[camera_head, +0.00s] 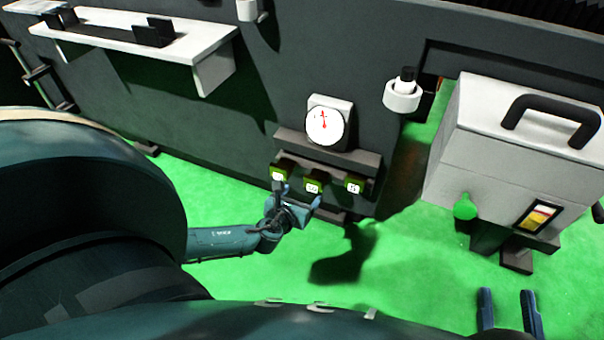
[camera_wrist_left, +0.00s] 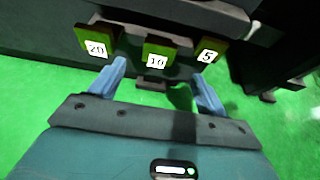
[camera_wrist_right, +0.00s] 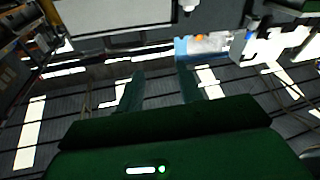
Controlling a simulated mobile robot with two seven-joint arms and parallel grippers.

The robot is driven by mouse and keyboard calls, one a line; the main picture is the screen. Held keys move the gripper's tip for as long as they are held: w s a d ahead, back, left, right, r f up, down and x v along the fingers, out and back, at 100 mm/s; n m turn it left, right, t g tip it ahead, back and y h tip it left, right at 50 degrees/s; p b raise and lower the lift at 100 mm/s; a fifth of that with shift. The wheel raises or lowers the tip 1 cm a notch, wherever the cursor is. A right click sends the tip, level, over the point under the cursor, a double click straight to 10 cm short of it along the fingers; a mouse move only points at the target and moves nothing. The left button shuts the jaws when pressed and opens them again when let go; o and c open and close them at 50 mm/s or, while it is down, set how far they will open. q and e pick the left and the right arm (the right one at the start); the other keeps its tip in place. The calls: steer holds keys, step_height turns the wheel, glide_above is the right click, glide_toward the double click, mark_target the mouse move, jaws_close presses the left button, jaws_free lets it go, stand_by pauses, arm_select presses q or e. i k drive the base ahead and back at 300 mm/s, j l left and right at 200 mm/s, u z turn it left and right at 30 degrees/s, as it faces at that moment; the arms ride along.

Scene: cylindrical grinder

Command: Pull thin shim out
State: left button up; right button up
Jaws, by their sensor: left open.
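Three green blocks with white number labels stick out in a row from a dark rack under a dial on the machine front. In the left wrist view they read 20 (camera_wrist_left: 96,44), 10 (camera_wrist_left: 157,55) and 5 (camera_wrist_left: 207,52), from left to right. The 5 block (camera_head: 354,185) is the rightmost in the head view too. I cannot tell any thickness difference. My left gripper (camera_head: 298,196) is open and empty, just in front of the row. In its wrist view, its fingers (camera_wrist_left: 158,72) are spread either side of the 10 block. My right gripper (camera_head: 508,292) is open and empty at lower right.
The dark rack (camera_head: 368,160) holds the blocks below a round dial (camera_head: 324,126). A grey box (camera_head: 455,160) with a black handle and green knob stands at right. A white shelf (camera_head: 205,45) juts out at upper left. Green floor is clear below.

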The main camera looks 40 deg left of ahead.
mark_target(355, 182)
steer(key=k+l, duration=0.2)
steer(key=k, duration=0.35)
steer(key=k+l, duration=0.25)
steer(key=k, duration=0.25)
